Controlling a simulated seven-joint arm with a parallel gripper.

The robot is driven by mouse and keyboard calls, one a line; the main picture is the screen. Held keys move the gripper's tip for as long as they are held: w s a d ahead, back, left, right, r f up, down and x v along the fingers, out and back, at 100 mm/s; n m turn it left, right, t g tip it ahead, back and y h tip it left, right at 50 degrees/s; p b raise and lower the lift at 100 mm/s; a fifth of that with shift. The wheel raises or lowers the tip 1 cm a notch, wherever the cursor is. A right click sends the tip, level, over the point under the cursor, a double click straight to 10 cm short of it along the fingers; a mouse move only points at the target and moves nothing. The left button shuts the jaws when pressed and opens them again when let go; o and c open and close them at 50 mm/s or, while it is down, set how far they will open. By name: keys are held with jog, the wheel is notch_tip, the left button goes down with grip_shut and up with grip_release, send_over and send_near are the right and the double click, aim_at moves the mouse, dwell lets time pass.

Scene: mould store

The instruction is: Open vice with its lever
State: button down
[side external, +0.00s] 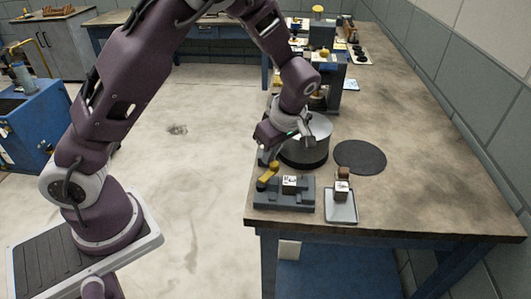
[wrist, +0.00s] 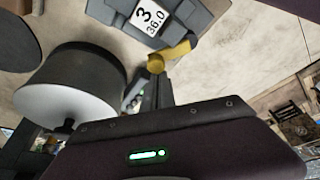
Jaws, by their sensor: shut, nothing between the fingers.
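The vice is a low grey block (side external: 285,195) at the near left corner of the bench, with a white label on it. Its yellow lever (side external: 268,176) rises at the left end. In the wrist view the grey vice (wrist: 190,15) carries a label reading "3 36.0", and the yellow lever (wrist: 178,52) ends in a round knob. My gripper (side external: 265,159) is above the lever's end, with its fingers shut and empty. In the wrist view its fingertips (wrist: 156,76) are right at the knob; I cannot tell whether they touch it.
A large grey drum (side external: 305,150) stands just behind the vice, close to my gripper. A flat dark disc (side external: 360,157) lies to its right. A small tray (side external: 341,211) bearing a block is right of the vice. The bench's right side (side external: 430,195) is clear.

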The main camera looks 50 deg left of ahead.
jog(key=shift+w+d+m, duration=0.1)
jog(key=shift+d+m, duration=0.2)
jog(key=shift+m, duration=0.2)
dwell(0.3)
jog(key=a, duration=0.4)
jog(key=shift+a, duration=0.1)
jog(key=v, duration=1)
